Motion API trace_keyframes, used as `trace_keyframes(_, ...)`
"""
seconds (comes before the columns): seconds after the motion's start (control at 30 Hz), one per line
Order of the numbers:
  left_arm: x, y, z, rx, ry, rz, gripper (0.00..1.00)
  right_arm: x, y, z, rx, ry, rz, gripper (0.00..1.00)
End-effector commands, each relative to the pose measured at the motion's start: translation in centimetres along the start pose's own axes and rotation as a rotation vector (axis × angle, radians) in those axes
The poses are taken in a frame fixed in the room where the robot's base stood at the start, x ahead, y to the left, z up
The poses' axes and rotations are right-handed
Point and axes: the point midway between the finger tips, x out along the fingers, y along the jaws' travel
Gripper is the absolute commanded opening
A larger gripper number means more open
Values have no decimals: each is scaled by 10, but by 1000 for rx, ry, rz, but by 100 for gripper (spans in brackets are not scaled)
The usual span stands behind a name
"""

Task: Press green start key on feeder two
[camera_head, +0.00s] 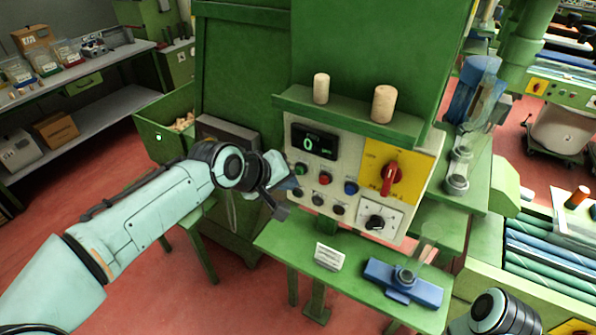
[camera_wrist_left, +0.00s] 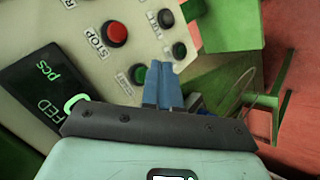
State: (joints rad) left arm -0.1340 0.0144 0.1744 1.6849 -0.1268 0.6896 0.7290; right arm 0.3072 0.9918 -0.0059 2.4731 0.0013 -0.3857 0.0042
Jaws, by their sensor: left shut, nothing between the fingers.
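The feeder's control panel (camera_head: 310,122) is cream and faces me. Its green key (camera_head: 301,168) sits left of a red key (camera_head: 326,178) and a blue key (camera_head: 351,187). In the left wrist view the green key (camera_wrist_left: 137,74) lies just left of my fingertips, and the red STOP key (camera_wrist_left: 114,34) is farther up. My left gripper (camera_head: 294,184) is shut and empty, with its blue fingertips (camera_wrist_left: 165,68) close in front of the panel. I cannot tell whether they touch it. My right gripper is out of view. No feeder number is readable.
A yellow plate with a red rotary switch (camera_head: 391,179) and a black knob (camera_head: 376,222) are on the panel's right. Two corks (camera_head: 321,88) stand on the ledge above.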

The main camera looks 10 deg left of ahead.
Motion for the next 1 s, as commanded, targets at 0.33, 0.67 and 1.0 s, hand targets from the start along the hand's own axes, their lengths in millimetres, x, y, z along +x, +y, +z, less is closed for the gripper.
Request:
trace_keyframes(0.33, 4, 4, -3, 0, 0, 0, 0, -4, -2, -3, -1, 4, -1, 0)
trace_keyframes(0.67, 6, 4, -4, 0, 0, 0, 0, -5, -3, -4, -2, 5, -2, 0)
trace_keyframes(1.0, 7, 6, -6, 0, 0, 0, 0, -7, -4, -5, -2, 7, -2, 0)
